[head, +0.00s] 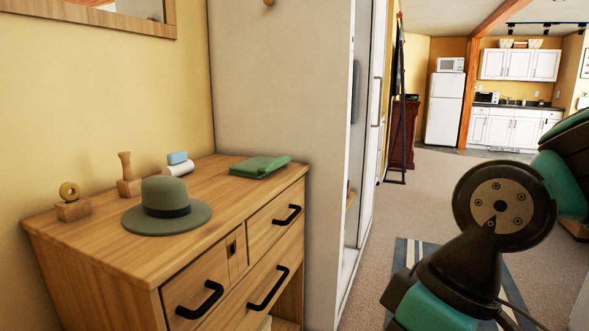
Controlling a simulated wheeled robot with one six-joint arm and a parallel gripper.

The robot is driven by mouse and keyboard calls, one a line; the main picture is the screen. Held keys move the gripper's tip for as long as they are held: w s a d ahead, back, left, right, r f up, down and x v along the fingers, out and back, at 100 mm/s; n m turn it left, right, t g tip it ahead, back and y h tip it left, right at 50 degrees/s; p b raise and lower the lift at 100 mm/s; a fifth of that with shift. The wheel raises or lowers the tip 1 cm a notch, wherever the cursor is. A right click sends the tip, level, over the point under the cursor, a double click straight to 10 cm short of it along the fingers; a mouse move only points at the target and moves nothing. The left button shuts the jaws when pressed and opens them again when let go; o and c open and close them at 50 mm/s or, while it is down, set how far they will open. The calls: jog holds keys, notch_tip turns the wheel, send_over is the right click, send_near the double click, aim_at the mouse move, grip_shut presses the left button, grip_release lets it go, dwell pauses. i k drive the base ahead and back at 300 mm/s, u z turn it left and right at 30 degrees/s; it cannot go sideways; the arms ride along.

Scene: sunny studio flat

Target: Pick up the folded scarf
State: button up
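The folded scarf (261,166) is a flat green stack of cloth. In the head view it lies on the back right part of the wooden dresser top (105,237), close to the white cabinet side. Nothing covers it. My arm shows at the right of the head view, in dark and teal links, apart from the dresser. My gripper itself is not in the frame, so its fingers cannot be seen.
A green-grey hat (167,209) with a dark band sits front left of the scarf. Small wooden pieces, one with a ring (70,191), stand along the back, with blue and white rolls (177,163). A tall white cabinet (283,80) stands right of the dresser. Carpeted floor (430,200) lies open beyond.

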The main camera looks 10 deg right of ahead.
aim_at(256, 167)
jog(key=z, duration=0.25)
jog(key=k, duration=0.35)
jog(key=z, duration=0.95)
jog(key=i, duration=1.35)
jog(key=u, duration=0.3)
jog(key=i, duration=0.8)
jog(key=u, duration=1.4)
jog(key=i, duration=0.7)
jog(key=u, duration=0.8)
